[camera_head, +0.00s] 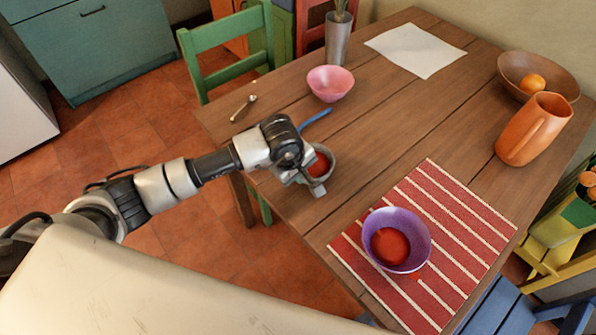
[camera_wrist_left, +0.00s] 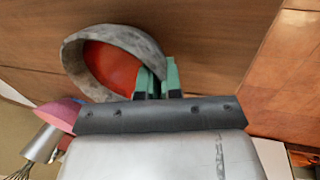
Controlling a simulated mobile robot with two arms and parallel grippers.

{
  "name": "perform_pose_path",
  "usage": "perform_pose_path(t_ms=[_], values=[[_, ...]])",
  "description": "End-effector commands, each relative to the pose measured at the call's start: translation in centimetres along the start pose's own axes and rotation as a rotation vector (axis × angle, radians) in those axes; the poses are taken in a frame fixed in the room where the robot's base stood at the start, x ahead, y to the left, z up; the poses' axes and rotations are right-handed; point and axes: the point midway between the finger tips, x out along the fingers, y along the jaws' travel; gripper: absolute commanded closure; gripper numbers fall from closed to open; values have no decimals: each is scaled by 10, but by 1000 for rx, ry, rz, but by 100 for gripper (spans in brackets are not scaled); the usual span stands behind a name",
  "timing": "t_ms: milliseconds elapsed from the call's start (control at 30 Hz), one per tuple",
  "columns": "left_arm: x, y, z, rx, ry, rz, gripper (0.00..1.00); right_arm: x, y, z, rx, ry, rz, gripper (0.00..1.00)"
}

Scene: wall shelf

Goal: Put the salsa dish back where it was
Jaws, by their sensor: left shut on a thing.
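The salsa dish (camera_head: 321,161) is a small grey stone-like bowl with red salsa inside. It is at the left side of the wooden table, near the edge. My left gripper (camera_head: 317,186) is shut on its rim, on the near side. In the left wrist view the dish (camera_wrist_left: 113,62) shows beside the green fingertips (camera_wrist_left: 158,80), which pinch its wall. The gripper and wrist hide part of the dish in the head view. I cannot tell whether its base touches the table. My right gripper is not in view.
A purple bowl (camera_head: 420,240) with red contents stands on a red striped mat (camera_head: 450,205). A pink bowl (camera_head: 331,83), a blue utensil (camera_head: 316,120), a spoon (camera_head: 243,108), a vase (camera_head: 338,40), an orange pitcher (camera_head: 535,130) and a brown bowl (camera_head: 540,65) are around. The table middle is clear.

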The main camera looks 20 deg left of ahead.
Motion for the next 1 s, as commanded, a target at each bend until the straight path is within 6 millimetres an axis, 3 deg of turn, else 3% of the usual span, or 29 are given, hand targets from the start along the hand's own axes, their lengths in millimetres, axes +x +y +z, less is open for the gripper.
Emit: perform_pose_path(t_ms=[33,167,567,1000], values=[[1,0,0,0,0,0,90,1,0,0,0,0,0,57],[0,0,0,0,0,0,70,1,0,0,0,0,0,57],[-7,1,-1,1,1,1,69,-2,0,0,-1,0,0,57],[-94,1,-1,1,3,3,69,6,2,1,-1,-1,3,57]])
